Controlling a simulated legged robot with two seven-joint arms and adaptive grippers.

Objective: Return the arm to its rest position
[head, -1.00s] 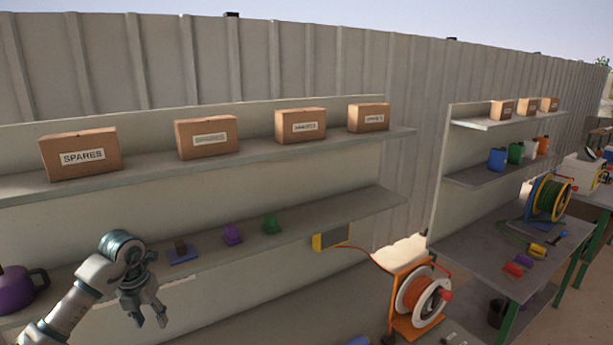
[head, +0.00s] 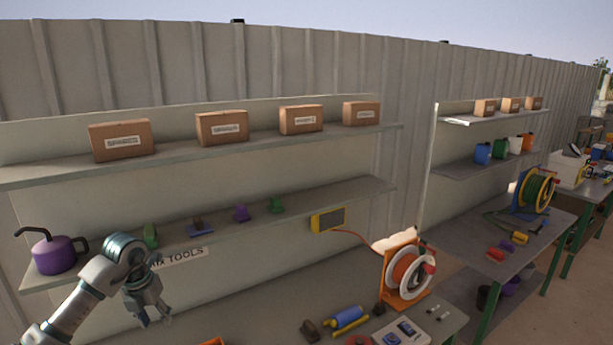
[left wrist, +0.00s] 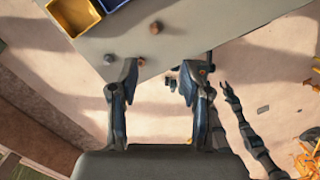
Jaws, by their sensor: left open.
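My left gripper (head: 150,308) is at the lower left of the head view, in front of the lower shelf (head: 330,197) and apart from it. Its fingers point down. In the left wrist view its two fingers (left wrist: 157,82) are spread with nothing between them, over a grey table edge and the pale ground. In that view another dark arm (left wrist: 245,120) shows to the right; I cannot tell its jaws. My right gripper does not show in the head view.
A purple can (head: 55,255), a green block (head: 150,236), a purple block (head: 241,213) and another green block (head: 277,205) stand on the lower shelf. Cardboard boxes (head: 222,127) line the upper shelf. A workbench (head: 290,300) with a cable reel (head: 408,271) is at the lower right.

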